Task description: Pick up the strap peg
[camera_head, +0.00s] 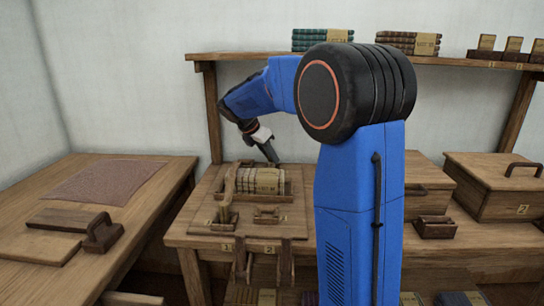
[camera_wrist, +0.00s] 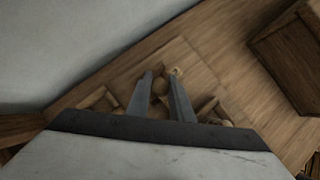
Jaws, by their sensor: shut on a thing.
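My gripper (camera_head: 270,152) points down over the back part of the middle wooden table, just behind the roll of cream bundles (camera_head: 262,181). In the wrist view my gripper (camera_wrist: 162,80) has its two grey fingers close around a small, round-ended wooden piece, which I take as the strap peg (camera_wrist: 160,87). The fingers are shut on it. Its lower part is hidden or too dark to make out. In the head view the peg cannot be told apart from the fingertips. I cannot tell whether it is clear of the wood below.
An upright wooden lever (camera_head: 225,204) and a small wooden cradle (camera_head: 266,214) stand on the table's front. A side table (camera_head: 150,222) with a brown cloth (camera_head: 108,182) is at left. Lidded boxes (camera_head: 497,185) are at right. A shelf (camera_head: 455,61) runs above, behind my arm.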

